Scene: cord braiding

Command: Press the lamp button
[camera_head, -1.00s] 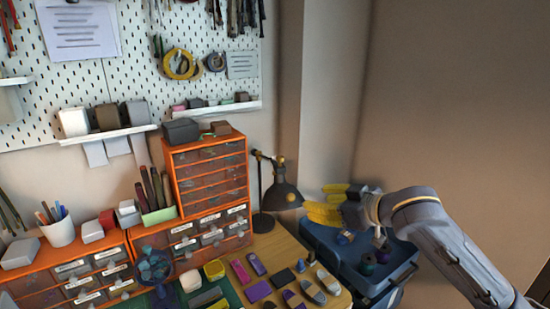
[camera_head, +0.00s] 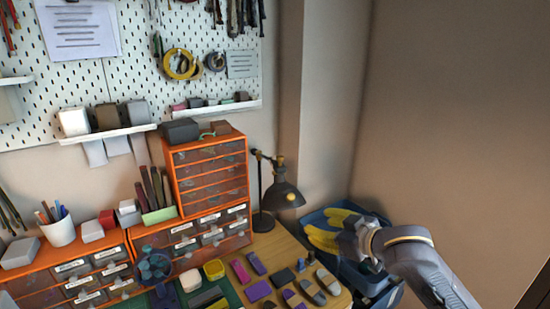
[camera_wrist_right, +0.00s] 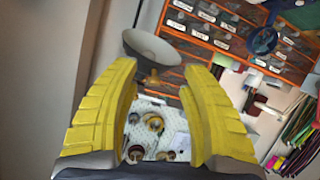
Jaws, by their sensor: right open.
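A dark desk lamp (camera_head: 287,196) with a brass-coloured joint stands at the back right of the desk, beside the orange drawers. Its round base (camera_head: 263,222) rests on the wooden top. I cannot make out a separate button on it. My right gripper (camera_head: 318,222) has yellow fingers, is open and empty, and is right of the lamp, apart from it in the head view. In the right wrist view the lamp's shade (camera_wrist_right: 152,46) shows beyond and between the spread fingertips (camera_wrist_right: 160,75). My left gripper is not in view.
Orange drawer units (camera_head: 207,172) stand left of the lamp. Several small purple, grey and dark pieces lie on the wooden desk top (camera_head: 275,246) in front of it. A blue bin (camera_head: 314,217) is behind and below my right gripper. A blue round-topped item (camera_head: 155,266) stands further left.

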